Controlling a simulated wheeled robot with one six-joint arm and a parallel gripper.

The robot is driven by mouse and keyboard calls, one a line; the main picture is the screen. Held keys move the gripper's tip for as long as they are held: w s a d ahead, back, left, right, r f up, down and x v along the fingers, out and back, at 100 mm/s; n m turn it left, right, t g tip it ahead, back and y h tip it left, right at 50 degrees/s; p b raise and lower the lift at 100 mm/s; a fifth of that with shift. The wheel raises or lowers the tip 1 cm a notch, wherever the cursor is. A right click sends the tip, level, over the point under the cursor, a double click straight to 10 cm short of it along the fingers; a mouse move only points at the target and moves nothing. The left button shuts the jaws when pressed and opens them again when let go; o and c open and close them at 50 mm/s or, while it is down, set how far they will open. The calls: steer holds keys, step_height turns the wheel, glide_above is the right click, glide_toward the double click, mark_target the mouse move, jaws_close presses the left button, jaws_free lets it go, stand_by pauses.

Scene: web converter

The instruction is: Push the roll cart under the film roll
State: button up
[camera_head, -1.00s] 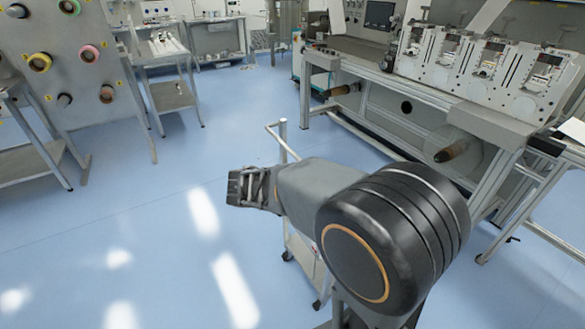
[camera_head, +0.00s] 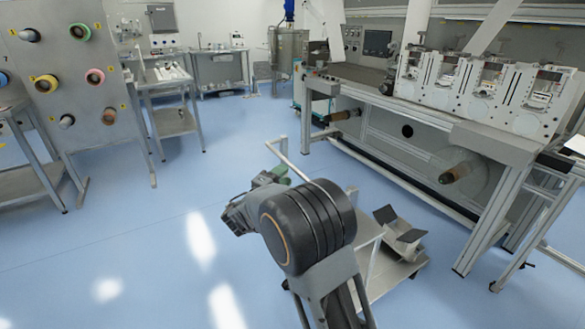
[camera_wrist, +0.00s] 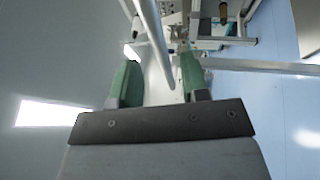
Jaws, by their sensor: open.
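The roll cart (camera_head: 405,271) stands on the floor right of my arm, with an angled two-plate cradle (camera_head: 398,226) on its low deck. Its pale tubular handle (camera_head: 305,172) rises on the left, partly hidden by my arm. The clear film roll (camera_head: 478,168) hangs on a brown core at the machine's front, right of and beyond the cart. My gripper (camera_head: 270,179) is open at the cart's handle. In the wrist view a pale bar (camera_wrist: 152,40), apparently the handle, runs between the green fingers of my gripper (camera_wrist: 157,78). I cannot tell whether they touch it.
The converter's frame legs (camera_head: 490,225) stand on the right, with a second brown core (camera_head: 340,116) further left. A rack of coloured cores (camera_head: 75,90) and steel tables (camera_head: 172,122) stand at the left. The blue floor between is clear.

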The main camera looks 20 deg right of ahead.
mark_target(293, 165)
steer(key=shift+x, duration=2.55)
steer(key=shift+c, duration=0.3)
jaws_close()
